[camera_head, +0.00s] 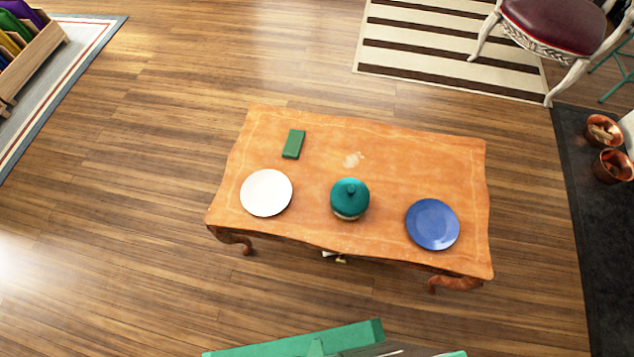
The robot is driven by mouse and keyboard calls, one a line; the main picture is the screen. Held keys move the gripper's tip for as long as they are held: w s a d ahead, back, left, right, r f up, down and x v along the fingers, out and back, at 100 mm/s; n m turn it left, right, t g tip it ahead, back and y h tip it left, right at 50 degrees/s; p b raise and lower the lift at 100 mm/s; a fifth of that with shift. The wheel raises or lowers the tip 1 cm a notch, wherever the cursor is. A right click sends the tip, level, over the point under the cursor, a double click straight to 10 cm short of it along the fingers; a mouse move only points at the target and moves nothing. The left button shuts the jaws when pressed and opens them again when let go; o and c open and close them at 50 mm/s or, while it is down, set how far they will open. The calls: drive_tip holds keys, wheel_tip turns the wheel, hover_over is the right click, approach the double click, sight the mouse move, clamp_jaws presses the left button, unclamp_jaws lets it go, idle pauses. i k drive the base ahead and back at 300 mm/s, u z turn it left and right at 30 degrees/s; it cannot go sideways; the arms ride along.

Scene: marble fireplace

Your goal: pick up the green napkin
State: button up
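The green napkin (293,144) is a small folded dark-green rectangle. It lies flat on the wooden table (420,165), towards the far left of the top, behind a white plate (266,192). Nothing covers it, and bare wood shows around it. My gripper is not in view.
A teal lidded pot (350,199) and a blue plate (432,224) stand along the table's near side. A green-edged object (300,342) is cut off at the bottom. A red-seated chair (555,22) and copper pots (603,131) are at the right. Wood floor is clear to the left.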

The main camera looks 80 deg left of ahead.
sight(292, 148)
drive_tip(key=u, duration=2.2)
